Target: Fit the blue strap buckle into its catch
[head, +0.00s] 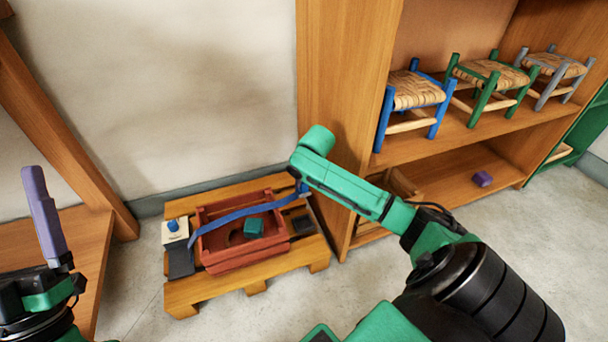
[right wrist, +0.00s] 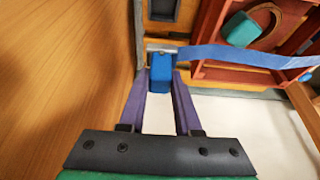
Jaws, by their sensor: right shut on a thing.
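The blue strap (head: 240,211) runs across the top of the red crate (head: 225,262). Its blue buckle (right wrist: 160,74), with a pale metal edge, is between the purple fingers of my right gripper (right wrist: 160,80), which is shut on it. In the head view the buckle end is at the crate's right, mostly hidden by my wrist. A dark square fitting (head: 302,224), which looks like the catch, lies on the pallet right of the crate. It also shows in the right wrist view (right wrist: 163,9), apart from the buckle in the picture. My left gripper (head: 45,217) shows one purple finger.
The crate stands on a wooden pallet (head: 200,293) and holds a teal block (head: 253,227). A white block with a blue knob (head: 174,232) is at the pallet's left. A wooden shelf (head: 440,146) with small stools rises close on the right. Floor in front is clear.

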